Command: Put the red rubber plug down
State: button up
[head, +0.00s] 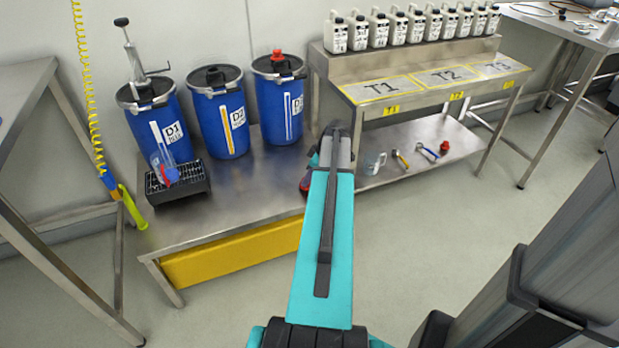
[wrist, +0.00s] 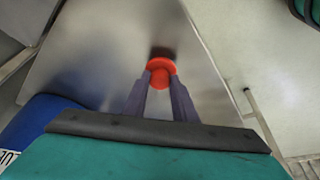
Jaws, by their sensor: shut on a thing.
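The red rubber plug (wrist: 160,65) is between the two dark fingertips of my gripper (wrist: 161,79) in the wrist view. My gripper is shut on it. Below it is the bare metal top of the low bench (wrist: 85,60), with a dark shadow close beside the plug. I cannot tell whether the plug touches the metal. In the head view my teal arm reaches over the right part of the low bench (head: 225,205), and the fingers and plug are hidden behind it.
Blue drums D1 (head: 172,118), D2 (head: 219,120) and a third one (head: 280,100) with a red top fitting stand along the bench's back. A black drip tray (head: 178,186) sits at left. The bench's front middle is clear.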

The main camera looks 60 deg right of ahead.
jog(key=shift+f, duration=0.15)
jog(key=o, duration=1)
jog(key=shift+o, duration=0.2)
jog(key=p+v, duration=0.2)
jog(key=v, duration=1)
